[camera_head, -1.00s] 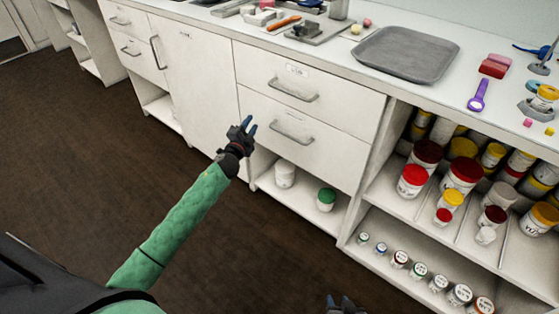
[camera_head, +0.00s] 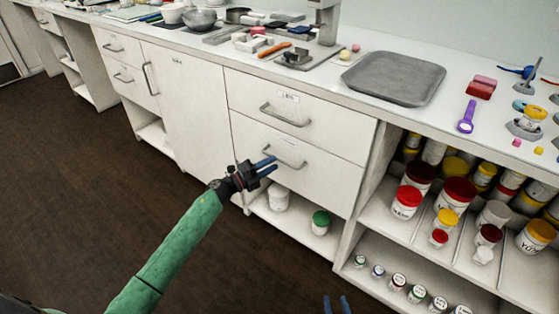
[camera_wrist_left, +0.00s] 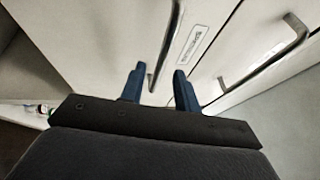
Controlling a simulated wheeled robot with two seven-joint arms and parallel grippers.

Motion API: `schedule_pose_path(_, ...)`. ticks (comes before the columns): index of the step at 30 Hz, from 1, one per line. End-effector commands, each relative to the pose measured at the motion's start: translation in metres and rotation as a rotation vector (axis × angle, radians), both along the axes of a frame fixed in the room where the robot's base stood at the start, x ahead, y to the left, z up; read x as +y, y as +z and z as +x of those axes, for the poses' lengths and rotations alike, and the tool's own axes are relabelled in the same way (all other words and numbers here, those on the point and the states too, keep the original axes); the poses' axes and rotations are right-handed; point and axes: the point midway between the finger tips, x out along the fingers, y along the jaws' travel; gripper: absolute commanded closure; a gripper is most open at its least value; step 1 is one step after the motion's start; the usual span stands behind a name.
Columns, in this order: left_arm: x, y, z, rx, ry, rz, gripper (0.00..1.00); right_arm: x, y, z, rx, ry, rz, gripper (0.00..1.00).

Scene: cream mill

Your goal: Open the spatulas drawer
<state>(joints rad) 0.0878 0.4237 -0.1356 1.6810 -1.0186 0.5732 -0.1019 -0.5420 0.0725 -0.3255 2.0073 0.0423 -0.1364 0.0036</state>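Two white drawers are stacked under the counter, the upper drawer (camera_head: 335,122) and the lower drawer (camera_head: 325,175). Both look closed. Each has a bar handle, the upper handle (camera_head: 285,116) and the lower handle (camera_head: 285,156), and a small label too small to read. My left gripper (camera_head: 268,167) is open and empty in front of the lower handle. In the left wrist view the lower handle (camera_wrist_left: 168,45) runs toward the gap between the open fingers; contact cannot be told. The lower label (camera_wrist_left: 192,44) is beside it. My right gripper (camera_head: 337,304) is open, low at the bottom edge.
An open shelf with several jars (camera_head: 455,190) stands right of the drawers. A cubby below holds a white jar (camera_head: 279,197) and a green-lidded jar (camera_head: 320,222). A cupboard door (camera_head: 185,95) is on the left. A grey tray (camera_head: 395,77) lies on the counter. The floor in front is clear.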

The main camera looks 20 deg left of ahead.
Motion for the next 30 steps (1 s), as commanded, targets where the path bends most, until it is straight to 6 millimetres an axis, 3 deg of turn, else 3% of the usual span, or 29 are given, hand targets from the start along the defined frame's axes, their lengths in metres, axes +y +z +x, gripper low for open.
schedule_pose_path(9, -0.025, 0.006, 0.027, 0.0, 0.001, 0.0, 0.68, 0.0, 0.0, 0.0, -0.001, 0.0, 0.0, 0.64)
schedule_pose_path(20, -0.028, 0.007, 0.031, 0.001, 0.001, 0.0, 0.68, 0.0, 0.0, 0.0, -0.001, 0.0, 0.0, 0.64)
schedule_pose_path(25, -0.028, 0.007, 0.031, 0.002, 0.002, 0.0, 0.98, 0.0, 0.0, 0.0, -0.001, 0.0, 0.0, 0.64)
schedule_pose_path(30, -0.028, 0.007, 0.031, 0.002, 0.002, 0.0, 1.0, 0.0, 0.0, 0.0, -0.001, 0.0, 0.0, 0.64)
